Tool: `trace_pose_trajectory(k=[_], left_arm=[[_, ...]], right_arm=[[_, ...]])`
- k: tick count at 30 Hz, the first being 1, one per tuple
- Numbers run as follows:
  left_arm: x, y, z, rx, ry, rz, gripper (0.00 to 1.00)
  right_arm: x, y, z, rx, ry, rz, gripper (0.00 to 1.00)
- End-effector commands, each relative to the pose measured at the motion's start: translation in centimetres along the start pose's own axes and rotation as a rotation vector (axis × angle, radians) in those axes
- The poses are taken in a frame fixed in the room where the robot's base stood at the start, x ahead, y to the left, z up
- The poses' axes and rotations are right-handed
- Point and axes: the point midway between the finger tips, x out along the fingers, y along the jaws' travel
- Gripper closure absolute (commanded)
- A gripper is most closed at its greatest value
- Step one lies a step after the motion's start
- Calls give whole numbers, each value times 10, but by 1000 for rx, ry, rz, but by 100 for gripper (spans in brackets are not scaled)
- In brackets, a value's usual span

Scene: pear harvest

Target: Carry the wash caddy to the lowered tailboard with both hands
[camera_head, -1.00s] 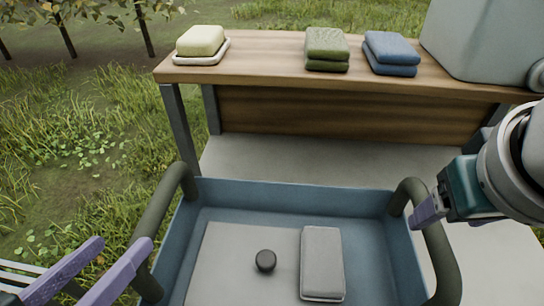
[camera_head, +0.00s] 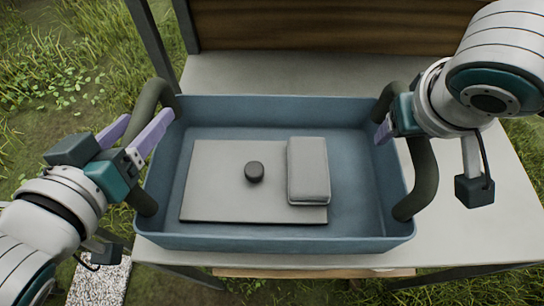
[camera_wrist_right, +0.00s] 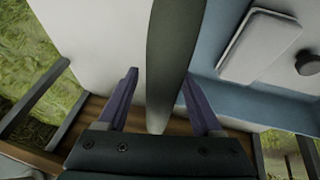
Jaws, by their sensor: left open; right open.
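The wash caddy (camera_head: 275,112) is a blue open tub with a dark green handle (camera_head: 154,92) on the left and another handle (camera_head: 425,180) on the right. It sits level on a pale grey surface. My left gripper (camera_head: 134,134) is open, its purple fingers on either side of the left handle. My right gripper (camera_head: 384,128) is at the right handle, partly hidden by its own arm in the head view. In the right wrist view its open fingers (camera_wrist_right: 158,82) straddle the handle (camera_wrist_right: 172,45). I cannot tell whether either gripper touches its handle.
Inside the caddy are a flat grey panel (camera_head: 215,165), a small dark knob (camera_head: 254,172) and a grey block (camera_head: 308,170). The pale grey surface (camera_head: 270,75) extends behind and to the right. A wooden panel (camera_head: 300,25) stands behind it. Grass (camera_head: 70,70) lies left.

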Motion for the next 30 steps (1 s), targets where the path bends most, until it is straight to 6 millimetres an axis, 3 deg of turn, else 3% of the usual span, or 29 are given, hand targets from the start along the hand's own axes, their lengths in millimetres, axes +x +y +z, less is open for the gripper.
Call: trace_pose_trajectory(k=[9,27,30], left_arm=[[2,0,0,-1,0,1,33],[2,0,0,-1,0,1,100],[2,0,0,-1,0,1,100]], right_arm=[[2,0,0,0,0,0,33],[2,0,0,0,0,0,100],[2,0,0,0,0,0,100]])
